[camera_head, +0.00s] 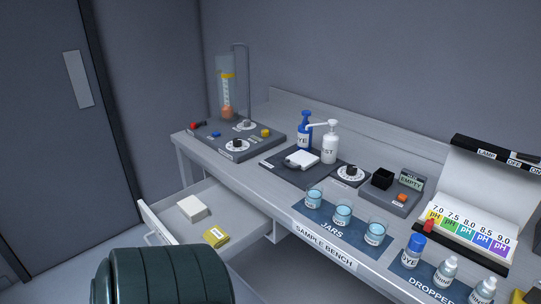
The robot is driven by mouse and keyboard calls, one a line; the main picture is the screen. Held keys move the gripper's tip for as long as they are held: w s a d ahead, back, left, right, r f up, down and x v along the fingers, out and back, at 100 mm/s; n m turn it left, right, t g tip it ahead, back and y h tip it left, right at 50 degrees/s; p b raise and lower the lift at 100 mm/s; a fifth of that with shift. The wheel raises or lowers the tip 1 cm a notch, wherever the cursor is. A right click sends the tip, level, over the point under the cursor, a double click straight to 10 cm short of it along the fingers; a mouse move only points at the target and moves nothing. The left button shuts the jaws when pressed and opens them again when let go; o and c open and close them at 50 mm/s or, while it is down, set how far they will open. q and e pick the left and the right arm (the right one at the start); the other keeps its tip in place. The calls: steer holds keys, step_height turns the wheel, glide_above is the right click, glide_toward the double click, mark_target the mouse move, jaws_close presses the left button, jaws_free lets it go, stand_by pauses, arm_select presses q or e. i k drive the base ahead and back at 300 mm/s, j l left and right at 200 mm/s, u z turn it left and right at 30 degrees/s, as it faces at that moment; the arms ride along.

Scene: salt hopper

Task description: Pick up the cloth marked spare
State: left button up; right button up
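An open drawer (157,224) stands out from the bench at the left. In it lies a white folded-looking block (192,208), possibly a cloth, with no mark I can read. Nearer the front of the drawer lies a small yellow item (216,236) with a pale label too small to read. I cannot tell which of them, if either, is marked spare. Neither of my grippers is in view.
The sample bench (323,247) holds three jars (342,212), blue and white pump bottles (329,143), a dark control panel (226,141) with a tall cylinder, dropper bottles (446,270) and a pH colour chart (470,235). A dark door (50,120) is at left.

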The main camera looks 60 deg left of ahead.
mark_target(216, 238)
steer(key=u, duration=2.4)
